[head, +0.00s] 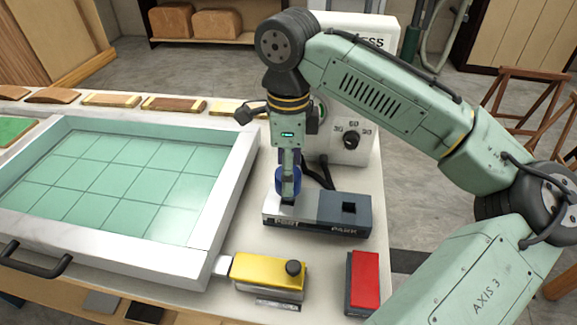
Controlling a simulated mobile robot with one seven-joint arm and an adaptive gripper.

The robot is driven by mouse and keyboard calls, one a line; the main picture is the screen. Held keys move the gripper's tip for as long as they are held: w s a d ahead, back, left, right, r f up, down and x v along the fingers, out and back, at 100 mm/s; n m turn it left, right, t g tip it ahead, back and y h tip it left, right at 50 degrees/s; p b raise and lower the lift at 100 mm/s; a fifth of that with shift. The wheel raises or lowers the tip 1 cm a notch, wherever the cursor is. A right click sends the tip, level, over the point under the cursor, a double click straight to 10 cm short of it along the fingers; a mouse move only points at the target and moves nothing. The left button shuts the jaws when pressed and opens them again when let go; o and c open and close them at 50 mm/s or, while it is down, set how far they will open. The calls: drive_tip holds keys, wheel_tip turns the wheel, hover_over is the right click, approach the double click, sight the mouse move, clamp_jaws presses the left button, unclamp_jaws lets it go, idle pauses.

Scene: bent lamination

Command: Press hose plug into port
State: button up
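My gripper (288,188) points straight down over the left, light half of a two-part block (318,212). Its fingers look closed around a blue piece (291,178), which appears to be the hose plug. The plug's lower end meets the light half at its port, and I cannot tell how deep it sits. The front labels are small; the right one seems to read PARK.
A white-framed tray (226,190) with a green gridded panel (120,180) fills the left. A yellow valve block (268,272) with a black knob and a red block (364,280) stand in front. A white control box with a dial (351,143) stands behind. Wooden strips line the back.

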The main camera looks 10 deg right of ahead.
drive_tip(key=shift+f+b, duration=0.75)
drive_tip(key=shift+f, duration=0.7)
idle(1.0)
idle(0.8)
drive_tip(key=o, duration=1.3)
wheel_tip(320, 180, up, 12)
drive_tip(key=shift+r, duration=0.1)
